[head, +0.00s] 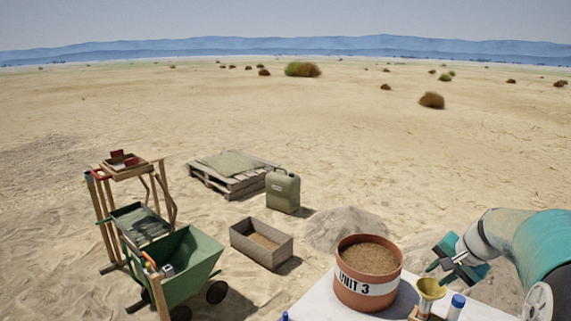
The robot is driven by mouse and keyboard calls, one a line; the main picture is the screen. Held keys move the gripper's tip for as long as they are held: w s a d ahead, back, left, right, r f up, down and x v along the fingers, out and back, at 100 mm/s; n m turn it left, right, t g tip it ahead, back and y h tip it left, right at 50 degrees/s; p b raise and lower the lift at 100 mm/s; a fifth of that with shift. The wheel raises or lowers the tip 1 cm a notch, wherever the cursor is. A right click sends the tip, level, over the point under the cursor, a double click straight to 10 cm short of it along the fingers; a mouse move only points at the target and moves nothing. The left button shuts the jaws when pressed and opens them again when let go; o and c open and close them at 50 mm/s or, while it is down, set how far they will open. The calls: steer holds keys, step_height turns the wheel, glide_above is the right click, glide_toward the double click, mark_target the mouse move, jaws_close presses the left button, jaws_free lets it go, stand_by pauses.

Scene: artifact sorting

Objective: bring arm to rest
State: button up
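My teal and grey gripper (441,271) is at the right, at the end of my arm, which comes in from the right edge. Its two fingertips look apart, with nothing seen between them. It is just right of a terracotta bucket (362,293) marked "UNIT 3" and filled with brown soil. A brass funnel-like cup (430,289) stands just below the fingertips; whether they touch it cannot be told.
The bucket stands on a pale surface (312,298) with a blue-capped bottle (456,306). A green wheelbarrow (187,270), wooden stand (104,222), wooden box (262,243), jerrycan (283,191), pallet (231,177) and sand heap (346,228) are on the ground. Open desert lies beyond.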

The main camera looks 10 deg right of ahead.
steer(key=s+a+r+n+h, duration=0.1)
steer(key=s+a+r+n, duration=0.25)
steer(key=a, duration=0.65)
steer(key=s+a+r+n, duration=0.2)
steer(key=s+a+n, duration=0.15)
steer(key=a, duration=0.65)
steer(key=s+a+f+n, duration=0.1)
steer(key=s+a+n, duration=0.3)
steer(key=s+a, duration=0.5)
steer(key=s, duration=0.2)
steer(key=shift+s+a+n, duration=0.4)
